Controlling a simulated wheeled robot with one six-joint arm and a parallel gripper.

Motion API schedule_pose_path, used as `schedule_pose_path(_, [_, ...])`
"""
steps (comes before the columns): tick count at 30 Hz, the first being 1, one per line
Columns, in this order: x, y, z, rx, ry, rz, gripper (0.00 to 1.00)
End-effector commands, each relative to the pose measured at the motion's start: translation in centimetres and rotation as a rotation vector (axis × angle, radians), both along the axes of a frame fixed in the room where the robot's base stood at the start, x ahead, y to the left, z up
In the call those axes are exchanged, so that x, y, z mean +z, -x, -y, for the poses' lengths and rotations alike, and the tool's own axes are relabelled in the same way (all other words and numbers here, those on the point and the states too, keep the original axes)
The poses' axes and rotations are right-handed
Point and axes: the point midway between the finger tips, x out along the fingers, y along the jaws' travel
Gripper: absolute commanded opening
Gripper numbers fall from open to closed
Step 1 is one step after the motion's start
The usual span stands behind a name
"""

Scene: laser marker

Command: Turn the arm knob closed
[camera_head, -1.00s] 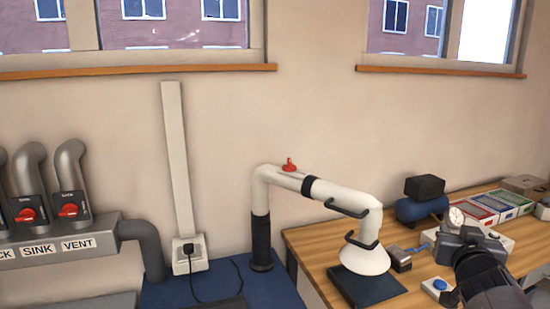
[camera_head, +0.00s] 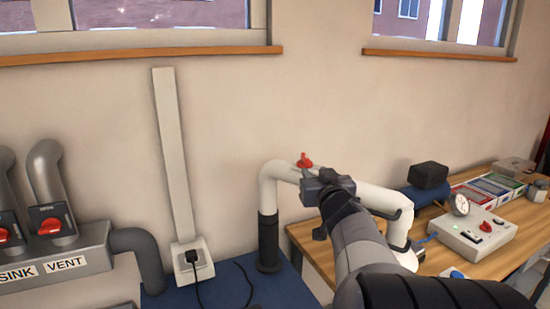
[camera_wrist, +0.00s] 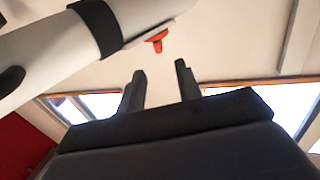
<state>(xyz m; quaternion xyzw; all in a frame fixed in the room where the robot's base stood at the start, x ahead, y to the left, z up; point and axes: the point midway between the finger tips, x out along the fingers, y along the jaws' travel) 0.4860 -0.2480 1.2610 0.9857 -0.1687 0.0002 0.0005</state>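The red arm knob (camera_head: 304,160) sits on top of the white extraction arm (camera_head: 272,185), near its upper bend. In the wrist view the knob (camera_wrist: 156,40) shows beyond my fingertips, between them and apart from both. The white arm (camera_wrist: 45,55) with its black band crosses the upper left there. My gripper (camera_wrist: 160,75) is open and empty, its two dark fingers spread. In the head view my gripper (camera_head: 322,185) is just right of and below the knob and covers part of the white arm.
A wooden bench (camera_head: 310,240) stands at right with a control box (camera_head: 470,235), a gauge, a dark blue tank (camera_head: 425,195) and coloured trays. Grey pipes with red valves (camera_head: 50,226) stand at left. A window sill (camera_head: 130,54) runs above. The wall behind the knob is bare.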

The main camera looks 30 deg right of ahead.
Motion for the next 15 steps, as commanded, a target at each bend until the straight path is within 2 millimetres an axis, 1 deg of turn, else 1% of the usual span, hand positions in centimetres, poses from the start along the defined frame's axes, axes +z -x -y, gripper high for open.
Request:
schedule_pose_path(5, [-0.2, -2.5, 0.8, 0.002, -0.002, -0.002, 0.33])
schedule_pose_path(9, [-0.2, -4.9, 1.6, 0.003, -0.002, -0.002, 0.33])
schedule_pose_path(15, [0.0, -7.7, 2.6, 0.001, 0.0, -0.001, 0.33])
